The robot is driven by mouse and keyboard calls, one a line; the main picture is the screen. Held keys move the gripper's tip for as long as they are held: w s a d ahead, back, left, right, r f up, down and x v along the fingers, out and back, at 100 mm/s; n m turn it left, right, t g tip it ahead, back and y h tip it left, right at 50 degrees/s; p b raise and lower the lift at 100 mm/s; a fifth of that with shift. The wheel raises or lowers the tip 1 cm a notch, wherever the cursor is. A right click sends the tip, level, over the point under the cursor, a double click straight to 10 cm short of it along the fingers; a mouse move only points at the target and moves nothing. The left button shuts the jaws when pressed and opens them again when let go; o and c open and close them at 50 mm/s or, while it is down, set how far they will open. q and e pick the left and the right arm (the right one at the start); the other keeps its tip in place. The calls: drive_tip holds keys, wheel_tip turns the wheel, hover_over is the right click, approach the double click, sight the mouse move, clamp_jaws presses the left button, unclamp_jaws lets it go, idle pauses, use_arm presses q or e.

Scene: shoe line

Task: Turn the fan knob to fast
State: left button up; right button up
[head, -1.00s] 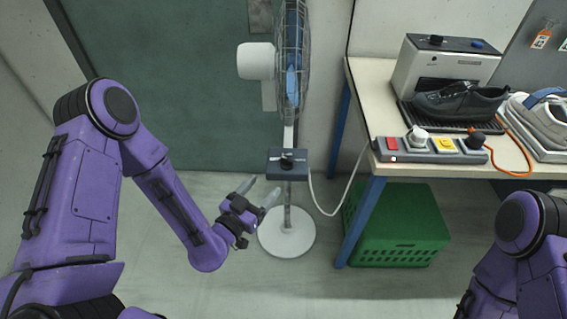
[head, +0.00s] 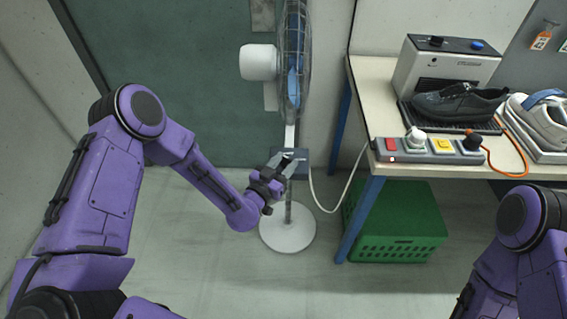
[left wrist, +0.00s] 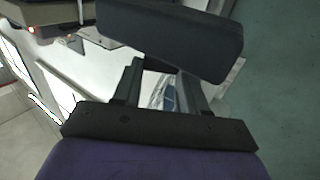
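The standing fan (head: 291,70) has a dark control box (head: 303,173) on its pole. My left gripper (head: 286,161) is at the box's front, its two fingers apart. The fingers cover the knob's place, so I cannot see the knob or its setting, or whether the fingers touch it. In the left wrist view, the fingers (left wrist: 160,85) stand apart, and a dark block (left wrist: 175,38), apparently the control box, hides their tips. My right arm shows at the lower right of the head view; its gripper is out of the picture.
The fan's round white base (head: 288,236) stands on the floor. A white cable (head: 330,210) runs from the fan to the table (head: 375,90). On the table are a switch strip (head: 405,158), a dark shoe (head: 455,103) and a grey machine. A green crate (head: 400,225) sits underneath.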

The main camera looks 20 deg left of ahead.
use_arm(q)
drive_tip(key=shift+c, duration=1.3)
